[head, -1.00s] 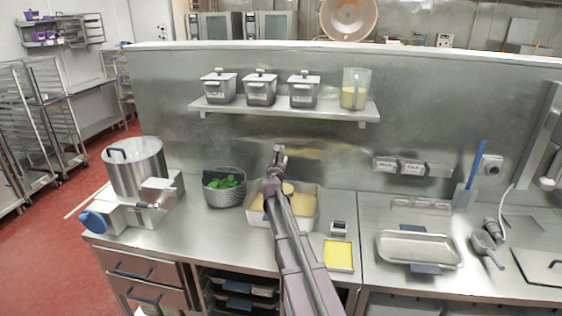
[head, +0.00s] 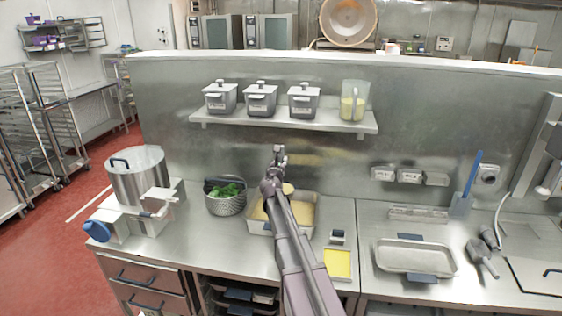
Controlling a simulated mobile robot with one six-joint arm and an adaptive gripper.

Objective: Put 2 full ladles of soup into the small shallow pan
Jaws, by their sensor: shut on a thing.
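A deep rectangular steel pan (head: 311,229) of yellowish soup sits on the worktop, partly hidden behind my arm. A small shallow pan (head: 338,263) with a bright yellow surface lies right of my arm, near the front edge. My gripper (head: 279,152) is above the back of the deep pan and looks shut on a slim grey thing, likely the ladle's handle. A small round yellowish shape, likely the ladle's bowl (head: 288,188), shows just below it, over the back of the deep pan. The grip itself is too small to see clearly.
A large kettle (head: 138,180) stands left, and a steel basket of greens (head: 225,200) is beside the deep pan. A shallow tray (head: 414,256) lies right. A shelf (head: 284,119) with lidded pots and a jug crosses the wall above my gripper.

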